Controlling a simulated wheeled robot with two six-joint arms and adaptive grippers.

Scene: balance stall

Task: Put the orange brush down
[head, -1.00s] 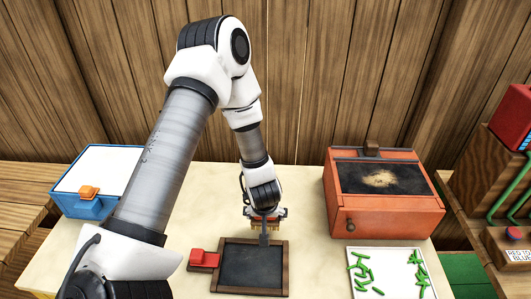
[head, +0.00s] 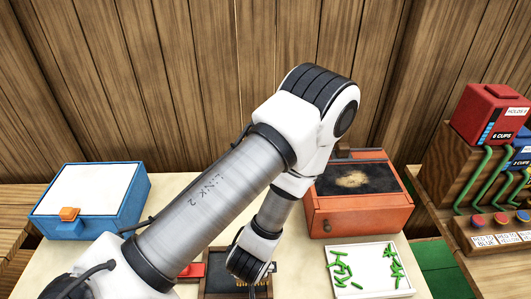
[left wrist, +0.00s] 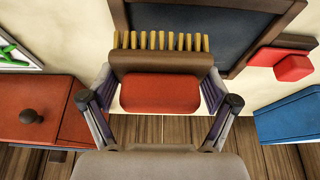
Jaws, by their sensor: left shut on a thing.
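The orange brush (left wrist: 160,92) has a reddish-orange grip, a brown back and a row of tan bristles. My left gripper (left wrist: 158,100) is shut on it, one finger on each side. In the head view my left gripper (head: 250,266) is over the dark framed slate (head: 220,284), and my arm hides most of the brush; only bristle tips show. In the left wrist view the brush overlaps a corner of the slate's frame (left wrist: 232,66). I cannot tell whether the bristles touch anything. My right gripper is not in view.
A red block (head: 190,271) adjoins the slate's left side. A blue box (head: 133,195) stands left. An orange box (head: 365,216) with a sooty top stands at right, behind a white tray (head: 375,292) of green pieces. Dispensers with coloured buttons (head: 478,221) stand far right.

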